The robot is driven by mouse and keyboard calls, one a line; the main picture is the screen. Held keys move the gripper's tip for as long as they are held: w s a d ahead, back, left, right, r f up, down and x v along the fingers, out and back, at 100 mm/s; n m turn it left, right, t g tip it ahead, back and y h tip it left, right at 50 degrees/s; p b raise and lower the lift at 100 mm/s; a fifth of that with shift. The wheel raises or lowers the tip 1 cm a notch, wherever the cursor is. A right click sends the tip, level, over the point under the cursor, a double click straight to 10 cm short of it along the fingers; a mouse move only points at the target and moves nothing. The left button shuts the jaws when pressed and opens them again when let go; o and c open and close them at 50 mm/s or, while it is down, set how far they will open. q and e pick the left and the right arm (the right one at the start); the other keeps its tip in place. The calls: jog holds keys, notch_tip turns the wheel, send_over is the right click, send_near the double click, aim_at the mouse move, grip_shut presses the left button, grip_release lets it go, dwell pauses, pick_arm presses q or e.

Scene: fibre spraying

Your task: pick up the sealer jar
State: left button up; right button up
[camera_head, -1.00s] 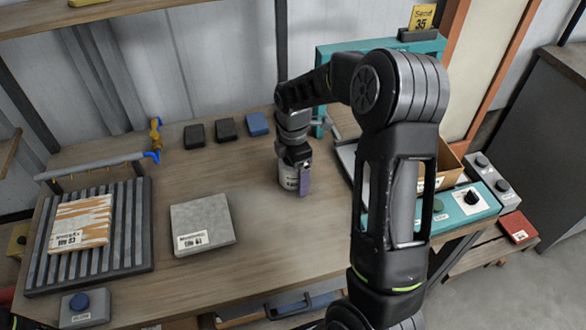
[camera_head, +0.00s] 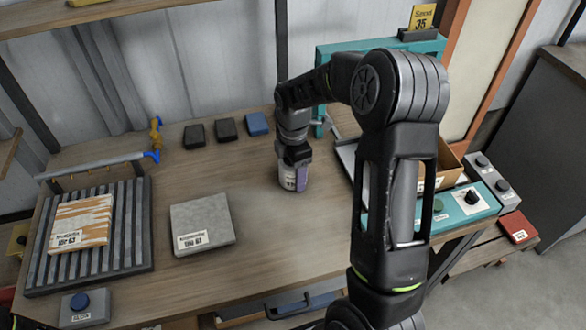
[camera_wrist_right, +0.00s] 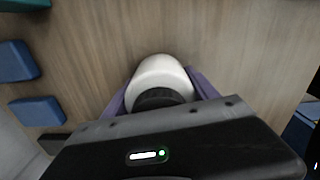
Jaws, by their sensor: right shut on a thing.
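The sealer jar (camera_head: 291,178) is a small white jar with a label, upright at the middle of the wooden table. My right gripper (camera_head: 298,172) is over it from above, its purple fingers on either side and shut on it. In the right wrist view the jar (camera_wrist_right: 160,78) is white with a dark round top, between the two purple fingers (camera_wrist_right: 160,96). I cannot tell whether its base touches the table.
A grey slab (camera_head: 203,222) and a slatted rack (camera_head: 137,215) with a striped board (camera_head: 80,222) lie to the left. Several dark and blue blocks (camera_head: 226,130) sit at the back. A teal control box (camera_head: 470,208) and a cardboard box (camera_head: 448,168) stand to the right.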

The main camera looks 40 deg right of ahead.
jog(key=shift+c, duration=0.9)
jog(key=shift+r, duration=0.2)
notch_tip(320, 180, up, 10)
jog(key=shift+f+b, duration=0.15)
jog(key=shift+b, duration=0.55)
